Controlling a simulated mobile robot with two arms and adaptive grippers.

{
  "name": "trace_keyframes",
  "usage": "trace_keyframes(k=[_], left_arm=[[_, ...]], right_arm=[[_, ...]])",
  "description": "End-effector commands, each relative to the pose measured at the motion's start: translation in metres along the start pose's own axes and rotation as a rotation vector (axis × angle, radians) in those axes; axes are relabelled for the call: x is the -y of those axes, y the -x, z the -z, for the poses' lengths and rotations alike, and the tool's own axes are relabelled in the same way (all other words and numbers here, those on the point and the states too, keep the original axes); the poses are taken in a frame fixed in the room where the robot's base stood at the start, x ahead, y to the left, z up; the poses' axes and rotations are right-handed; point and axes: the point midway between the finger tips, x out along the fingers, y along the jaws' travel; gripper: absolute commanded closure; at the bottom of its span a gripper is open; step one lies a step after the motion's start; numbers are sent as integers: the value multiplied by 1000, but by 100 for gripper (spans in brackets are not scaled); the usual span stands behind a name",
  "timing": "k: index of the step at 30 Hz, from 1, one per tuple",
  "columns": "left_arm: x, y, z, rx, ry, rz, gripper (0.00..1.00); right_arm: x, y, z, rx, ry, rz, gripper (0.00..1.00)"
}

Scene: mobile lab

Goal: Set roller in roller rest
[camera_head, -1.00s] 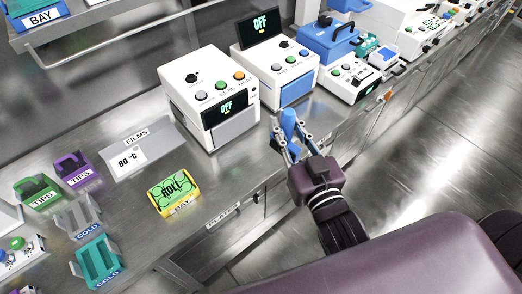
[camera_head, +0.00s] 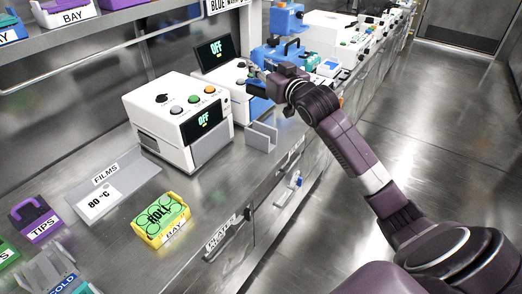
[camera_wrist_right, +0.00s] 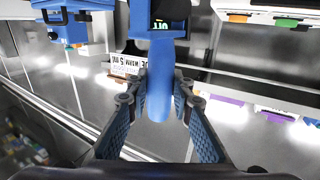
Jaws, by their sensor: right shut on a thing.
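The roller (camera_wrist_right: 159,98) is blue, with a rounded handle and a wider part at the top of the right wrist view. My right gripper (camera_wrist_right: 158,100) is shut on its handle, one finger on each side. In the head view my right gripper (camera_head: 256,72) is above the bench, in front of the second white instrument; the roller is hard to make out there against blue parts. A small grey upright bracket (camera_head: 262,139), which looks like the roller rest, stands empty near the bench's front edge, below and apart from the gripper. My left gripper is not in view.
A white instrument (camera_head: 178,120) marked OFF stands left of the bracket. A yellow-green ROLL bay (camera_head: 162,220) and a grey FILMS plate (camera_head: 112,185) lie at the front left. A blue box (camera_head: 275,54) and more devices line the back. An overhead shelf (camera_head: 80,35) runs along the upper left.

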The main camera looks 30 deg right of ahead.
Motion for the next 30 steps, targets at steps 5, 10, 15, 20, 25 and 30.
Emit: trace_keyframes(k=[5,10,15,20,25,30], left_arm=[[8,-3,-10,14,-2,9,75],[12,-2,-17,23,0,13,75],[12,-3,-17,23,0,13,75],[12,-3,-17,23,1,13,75],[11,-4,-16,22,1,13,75],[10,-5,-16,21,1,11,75]], right_arm=[[-11,-4,-6,4,-2,-11,100],[-10,-4,-49,7,-3,-11,100],[-10,-6,-95,6,-2,-11,100],[-10,-6,-130,2,-2,-11,100],[-10,-7,-147,0,0,-11,100],[-10,-8,-168,2,-1,-10,100]])
